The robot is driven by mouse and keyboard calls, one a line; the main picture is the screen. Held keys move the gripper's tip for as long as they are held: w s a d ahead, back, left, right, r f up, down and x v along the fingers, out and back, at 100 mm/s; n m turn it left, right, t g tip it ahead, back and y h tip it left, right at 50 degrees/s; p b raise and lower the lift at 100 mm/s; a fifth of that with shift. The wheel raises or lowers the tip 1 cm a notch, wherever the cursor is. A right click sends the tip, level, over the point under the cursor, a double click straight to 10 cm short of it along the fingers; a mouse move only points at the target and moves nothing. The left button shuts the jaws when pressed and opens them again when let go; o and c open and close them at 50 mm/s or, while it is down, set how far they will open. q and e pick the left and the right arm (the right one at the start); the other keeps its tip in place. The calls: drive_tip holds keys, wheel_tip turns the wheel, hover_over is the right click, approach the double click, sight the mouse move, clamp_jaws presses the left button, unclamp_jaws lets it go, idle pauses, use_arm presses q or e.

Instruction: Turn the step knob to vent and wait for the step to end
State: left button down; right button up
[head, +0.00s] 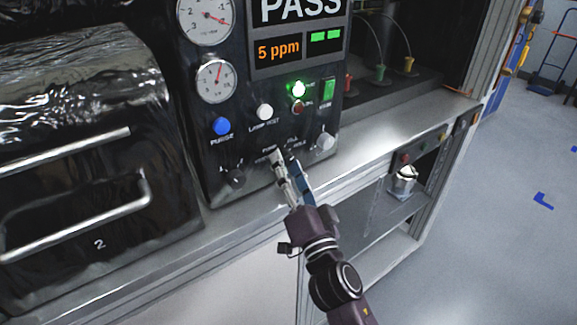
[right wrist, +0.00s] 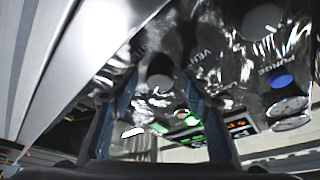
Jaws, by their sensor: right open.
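The black control panel (head: 215,150) stands upright at the centre of the head view. My right gripper (head: 283,158) is at its lower part, fingers pointing at the panel, over the area with small printed labels. In the right wrist view its two blue fingers (right wrist: 160,82) are apart, with a dark knob with a grey face (right wrist: 160,69) between them, beside the printed word VENT. I cannot tell whether the fingers touch it. In the head view the gripper hides this knob, so its pointer is not readable. My left gripper is not in view.
The panel carries a PASS display (head: 301,10), a 5 ppm readout (head: 278,50), a lit green lamp (head: 299,88), a blue PURGE button (head: 221,126), a black knob (head: 236,178) and a pale knob (head: 325,141). A handled black door (head: 90,90) is left; open floor lies right.

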drive_tip(key=c, duration=1.2)
drive_tip(key=shift+o, duration=0.2)
